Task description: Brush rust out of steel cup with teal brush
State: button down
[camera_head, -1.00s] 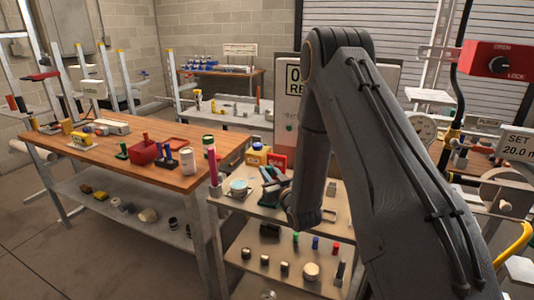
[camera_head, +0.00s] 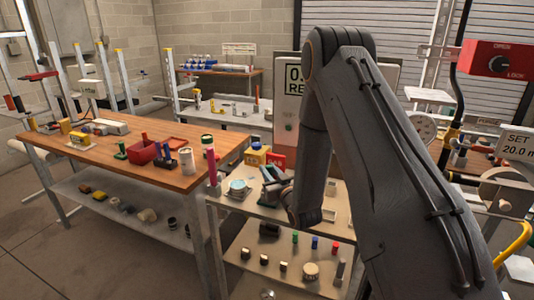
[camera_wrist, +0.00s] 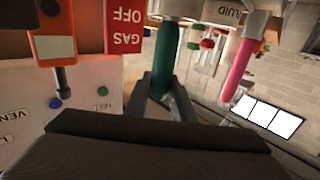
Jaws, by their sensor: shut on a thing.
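The teal brush (camera_wrist: 163,62) shows in the wrist view as a dark teal-green handle between the two fingers. My gripper (camera_wrist: 160,95) is shut on it. In the head view my gripper (camera_head: 272,186) is over the small beige bench, just right of a small round cup (camera_head: 238,186) with a pale blue inside, which appears to be the steel cup. The brush's bristles are not clear in either view, and I cannot tell whether they touch the cup. Rust inside the cup is too small to make out.
A pink-red cylinder (camera_head: 212,166) stands left of the cup. A yellow container (camera_head: 257,156) and a red sign (camera_head: 277,162) stand behind. The wooden workbench (camera_head: 150,160) with several items is to the left.

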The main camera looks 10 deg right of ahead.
jog(key=shift+s+a, duration=0.2)
jog(key=shift+a, duration=0.2)
jog(key=shift+d+f, duration=0.1)
jog(key=shift+d, duration=0.1)
jog(key=shift+w+d, duration=0.3)
jog(key=shift+d, duration=0.25)
jog(key=shift+w+d, duration=0.2)
jog(key=shift+d, duration=0.1)
jog(key=shift+w+d+r, duration=0.1)
jog(key=shift+r, duration=0.15)
notch_tip(320, 180, up, 2)
jog(key=shift+r+p, duration=0.25)
jog(key=shift+p, duration=0.25)
jog(key=shift+r+p, duration=1.4)
jog(key=shift+r, duration=1.15)
